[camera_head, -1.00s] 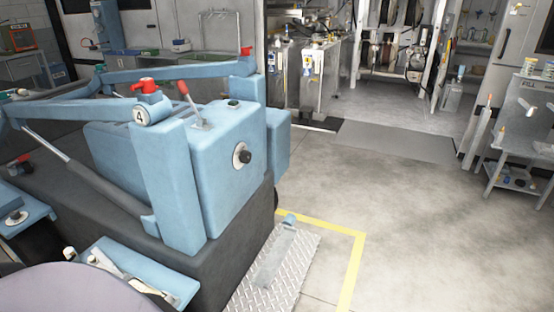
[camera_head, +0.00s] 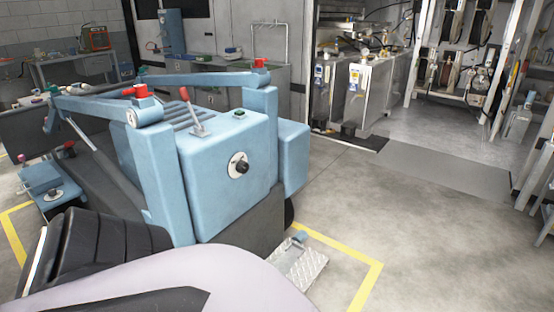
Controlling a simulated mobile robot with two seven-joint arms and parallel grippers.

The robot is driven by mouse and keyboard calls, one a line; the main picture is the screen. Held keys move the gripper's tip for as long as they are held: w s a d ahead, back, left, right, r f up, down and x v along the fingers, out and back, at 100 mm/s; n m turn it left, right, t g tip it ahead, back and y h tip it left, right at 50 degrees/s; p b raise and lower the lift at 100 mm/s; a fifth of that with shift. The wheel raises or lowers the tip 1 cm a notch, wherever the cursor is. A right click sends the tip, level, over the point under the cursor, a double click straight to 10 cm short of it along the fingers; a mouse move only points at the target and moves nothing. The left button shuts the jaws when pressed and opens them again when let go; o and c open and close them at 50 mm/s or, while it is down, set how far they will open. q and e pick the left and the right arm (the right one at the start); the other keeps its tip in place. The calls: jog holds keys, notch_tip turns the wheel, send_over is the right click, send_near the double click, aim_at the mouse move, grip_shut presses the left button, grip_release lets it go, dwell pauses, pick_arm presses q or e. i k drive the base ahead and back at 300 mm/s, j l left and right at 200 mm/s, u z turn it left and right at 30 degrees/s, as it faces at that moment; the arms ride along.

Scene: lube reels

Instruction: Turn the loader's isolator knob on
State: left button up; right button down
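The blue loader (camera_head: 219,190) stands left of centre. On its near blue housing is a round black knob on a pale round plate (camera_head: 239,165), which looks like the isolator knob; its setting is too small to read. A red-topped lever (camera_head: 190,106) and a small green-and-black button (camera_head: 239,114) are on top of the housing. Another dark knob (camera_head: 54,193) sits on a blue block at the left. Neither of my grippers is in view; only a pale, smooth part of my own body and a black ribbed part fill the lower left.
Yellow floor lines (camera_head: 340,257) and a metal tread plate (camera_head: 298,262) lie beside the loader. Open concrete floor (camera_head: 400,215) is to the right. Steel tanks (camera_head: 362,95) and hose reels (camera_head: 452,75) stand at the back; a workbench (camera_head: 85,65) is at back left.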

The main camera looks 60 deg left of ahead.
aim_at(242, 166)
jog(key=i+u, duration=0.25)
jog(key=i, duration=0.25)
jog(key=i+l+u, duration=0.25)
jog(key=i, duration=0.25)
jog(key=i+u, duration=0.4)
jog(key=i+l+u, duration=0.15)
jog(key=i+u, duration=0.2)
jog(key=i, duration=0.15)
jog(key=i+u, duration=0.2)
jog(key=u, duration=0.15)
jog(key=i+l+u, duration=0.1)
jog(key=u, duration=0.25)
jog(key=i+l+u, duration=0.2)
jog(key=u, duration=0.15)
